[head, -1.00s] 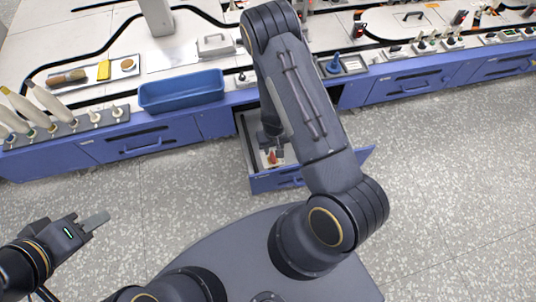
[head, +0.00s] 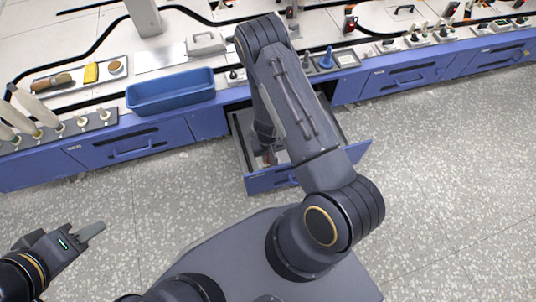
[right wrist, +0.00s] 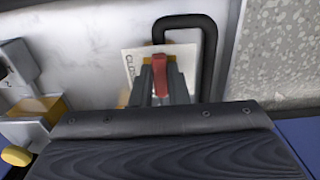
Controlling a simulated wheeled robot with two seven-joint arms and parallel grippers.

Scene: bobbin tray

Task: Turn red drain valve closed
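The red drain valve handle (right wrist: 161,75) stands near the middle of the right wrist view, in front of a pale plate (right wrist: 131,66) with partly hidden dark lettering. My right gripper (right wrist: 162,88) has one finger on each side of the red handle, with no clear gap, and looks shut on it. In the head view my right arm reaches into an open blue drawer (head: 272,180) and hides most of the valve.
A black loop handle (right wrist: 209,60) rises just behind and right of the valve. A yellow knob (right wrist: 17,156) and a metal fitting (right wrist: 18,62) are at the left. The floor in front is clear.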

